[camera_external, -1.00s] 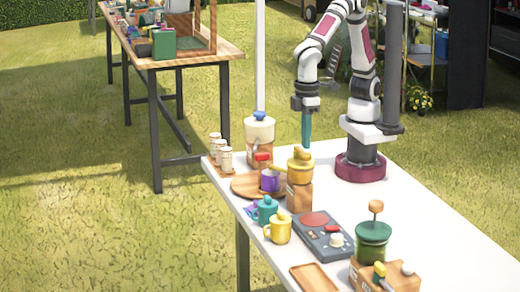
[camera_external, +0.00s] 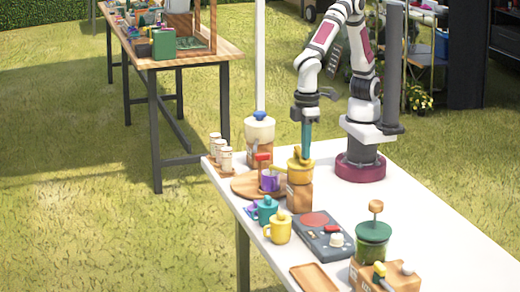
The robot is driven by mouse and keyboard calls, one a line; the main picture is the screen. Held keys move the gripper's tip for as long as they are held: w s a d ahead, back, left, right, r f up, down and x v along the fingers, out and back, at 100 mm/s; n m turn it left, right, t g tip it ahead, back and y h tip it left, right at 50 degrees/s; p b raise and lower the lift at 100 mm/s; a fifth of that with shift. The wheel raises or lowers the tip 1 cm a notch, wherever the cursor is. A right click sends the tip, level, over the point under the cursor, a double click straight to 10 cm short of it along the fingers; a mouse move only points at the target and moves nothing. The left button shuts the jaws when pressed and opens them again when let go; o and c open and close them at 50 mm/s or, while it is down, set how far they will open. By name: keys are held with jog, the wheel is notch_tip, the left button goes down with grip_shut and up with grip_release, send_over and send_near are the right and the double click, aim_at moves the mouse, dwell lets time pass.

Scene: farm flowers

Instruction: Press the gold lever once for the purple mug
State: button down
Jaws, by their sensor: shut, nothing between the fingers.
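The gold-topped dispenser (camera_external: 300,196) has a wooden body and stands near the middle of the table's left half. Its gold lever (camera_external: 279,168) sticks out to the left, over the purple mug side. The purple mug (camera_external: 270,183) sits upright on a round wooden board, left of the dispenser. My gripper (camera_external: 306,154) has teal fingers, closed together and pointing down. Its tips are at the gold top, overlapping it in the picture; I cannot tell whether they touch it. Nothing shows between the fingers.
A white-topped dispenser (camera_external: 260,132) with a red lever (camera_external: 263,157) stands behind the purple mug. A teal mug (camera_external: 267,211), a yellow mug (camera_external: 279,229), a grey scale-like device (camera_external: 322,234) and a green jar (camera_external: 373,242) stand nearer. The table's right side is clear.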

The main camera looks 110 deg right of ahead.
jog(key=shift+r, duration=1.4)
dwell(1.2)
notch_tip(320, 180, up, 6)
dwell(0.4)
